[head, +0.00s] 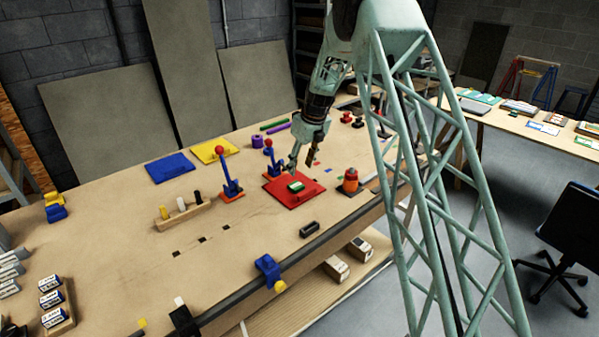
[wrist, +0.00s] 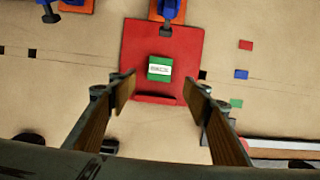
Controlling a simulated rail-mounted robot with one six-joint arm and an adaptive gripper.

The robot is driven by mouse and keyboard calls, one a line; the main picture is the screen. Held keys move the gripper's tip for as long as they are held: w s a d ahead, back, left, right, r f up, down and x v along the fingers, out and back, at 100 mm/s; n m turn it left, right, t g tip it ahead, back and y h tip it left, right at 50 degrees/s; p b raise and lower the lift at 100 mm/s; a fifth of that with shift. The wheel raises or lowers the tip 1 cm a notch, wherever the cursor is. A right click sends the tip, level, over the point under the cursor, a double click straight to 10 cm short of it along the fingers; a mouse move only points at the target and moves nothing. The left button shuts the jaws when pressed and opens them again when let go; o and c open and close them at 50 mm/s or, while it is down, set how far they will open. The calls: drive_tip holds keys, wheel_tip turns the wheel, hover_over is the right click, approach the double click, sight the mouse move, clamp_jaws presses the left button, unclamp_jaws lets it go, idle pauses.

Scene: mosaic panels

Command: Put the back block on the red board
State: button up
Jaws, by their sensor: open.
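A green block with a white label (head: 296,187) lies on the red board (head: 312,190). In the wrist view the green block (wrist: 152,75) sits near the middle of the red board (wrist: 186,45), with bare red around it. My gripper (head: 303,162) is open and empty above the board. In the wrist view my gripper's fingertips (wrist: 160,88) are spread to either side, nearer the camera than the block, and not touching it. I see no other block on the red board, and cannot tell whether the green one is the back block.
A blue board (head: 170,168) and a yellow board (head: 210,150) lie at the back left. A dark handle-like piece (head: 309,229) lies in front.

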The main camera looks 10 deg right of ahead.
drive_tip(key=shift+s+r, duration=0.2)
drive_tip(key=shift+r, duration=0.45)
drive_tip(key=shift+r, duration=0.15)
idle(0.4)
